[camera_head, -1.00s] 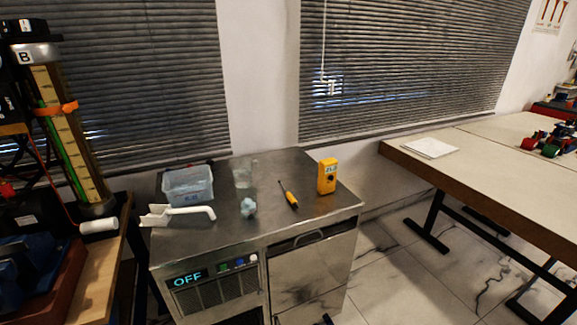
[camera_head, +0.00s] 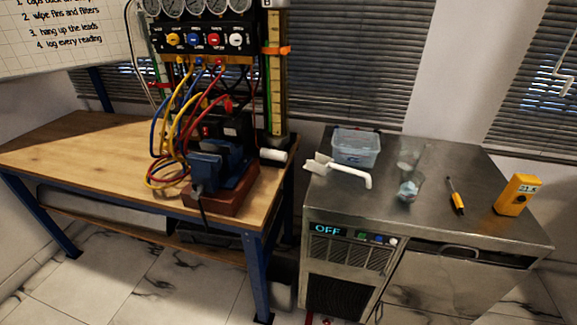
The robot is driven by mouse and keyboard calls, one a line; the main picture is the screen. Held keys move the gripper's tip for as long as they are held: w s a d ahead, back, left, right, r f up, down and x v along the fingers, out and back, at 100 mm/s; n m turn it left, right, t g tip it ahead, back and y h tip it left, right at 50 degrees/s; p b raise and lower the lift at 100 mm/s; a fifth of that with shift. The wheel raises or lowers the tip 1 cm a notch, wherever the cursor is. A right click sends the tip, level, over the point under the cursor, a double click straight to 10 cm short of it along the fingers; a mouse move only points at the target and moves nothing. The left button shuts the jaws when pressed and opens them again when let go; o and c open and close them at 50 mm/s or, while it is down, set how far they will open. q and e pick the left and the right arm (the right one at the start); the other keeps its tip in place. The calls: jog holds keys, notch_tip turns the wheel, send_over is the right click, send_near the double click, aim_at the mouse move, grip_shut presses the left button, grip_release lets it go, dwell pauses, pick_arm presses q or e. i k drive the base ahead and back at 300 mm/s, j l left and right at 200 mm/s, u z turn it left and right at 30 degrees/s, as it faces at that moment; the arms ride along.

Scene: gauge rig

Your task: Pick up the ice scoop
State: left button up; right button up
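The white ice scoop (camera_head: 345,171) lies on the steel top of the ice machine (camera_head: 442,196), near its left edge. Its broad end points left and its bent handle points right. It lies just in front of a clear plastic tub (camera_head: 356,147) with bluish contents. Neither of my grippers shows in the head view.
A glass with bluish contents (camera_head: 408,189), a yellow-handled screwdriver (camera_head: 456,196) and a yellow meter (camera_head: 516,195) stand or lie on the steel top. Left of it is a wooden bench (camera_head: 90,150) with a gauge rig (camera_head: 203,39), hoses and a blue device. Floor shows in front.

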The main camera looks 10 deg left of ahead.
aim_at(322, 164)
jog(key=l+z, duration=0.4)
jog(key=i+l+z, duration=0.15)
jog(key=z, duration=0.25)
